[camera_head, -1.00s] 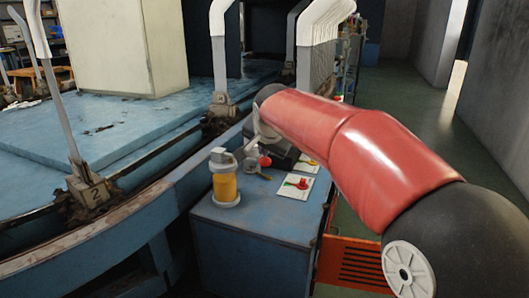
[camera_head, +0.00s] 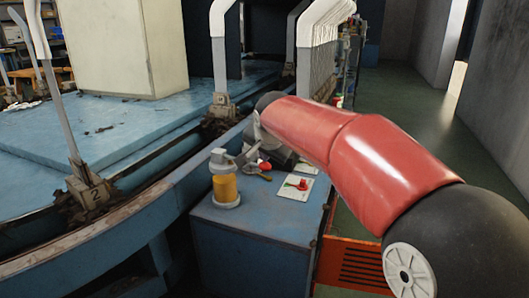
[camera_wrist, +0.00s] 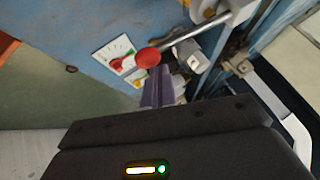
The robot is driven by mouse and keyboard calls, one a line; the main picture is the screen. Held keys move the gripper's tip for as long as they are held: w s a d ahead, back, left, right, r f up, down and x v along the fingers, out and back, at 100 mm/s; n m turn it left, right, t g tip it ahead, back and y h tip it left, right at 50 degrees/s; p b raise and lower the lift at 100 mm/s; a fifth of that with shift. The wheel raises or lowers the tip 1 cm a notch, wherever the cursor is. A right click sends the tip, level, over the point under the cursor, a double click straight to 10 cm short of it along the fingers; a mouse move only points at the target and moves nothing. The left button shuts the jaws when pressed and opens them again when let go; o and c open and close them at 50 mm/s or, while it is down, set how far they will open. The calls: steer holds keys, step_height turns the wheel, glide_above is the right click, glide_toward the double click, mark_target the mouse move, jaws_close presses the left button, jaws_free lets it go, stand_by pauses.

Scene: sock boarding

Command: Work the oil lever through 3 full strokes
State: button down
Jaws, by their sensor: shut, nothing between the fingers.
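The oil lever is a grey rod ending in a red knob. In the wrist view the rod (camera_wrist: 195,33) runs from the upper right down to the knob (camera_wrist: 148,58). In the head view the knob (camera_head: 264,166) shows just right of the oiler (camera_head: 225,188), which has a yellow reservoir and grey cap on the blue cabinet. My gripper (camera_wrist: 158,73) is shut and empty, its fingertips close to the knob in the wrist view; I cannot tell whether they touch. In the head view my arm mostly hides the gripper.
A picture card (camera_head: 296,188) lies on the blue cabinet top (camera_head: 255,218). The blue machine rim (camera_head: 140,205) with upright sock forms runs along the left. A rack of white forms (camera_head: 320,40) stands behind. Open green floor (camera_head: 405,90) lies to the right.

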steer(key=shift+d+f, duration=0.1)
steer(key=shift+f, duration=0.45)
stand_by(0.4)
steer(key=shift+r, duration=0.1)
stand_by(0.4)
steer(key=shift+w+a+r+p, duration=0.1)
steer(key=shift+a+r+p, duration=0.1)
steer(key=shift+r+p, duration=1)
steer(key=shift+a+r+p, duration=0.15)
steer(key=shift+r+p, duration=0.85)
steer(key=shift+r, duration=0.4)
steer(key=r+p, duration=0.2)
steer(key=r, duration=0.1)
steer(key=r+p, duration=0.2)
steer(key=shift+w+a, duration=0.1)
steer(key=shift+a, duration=0.2)
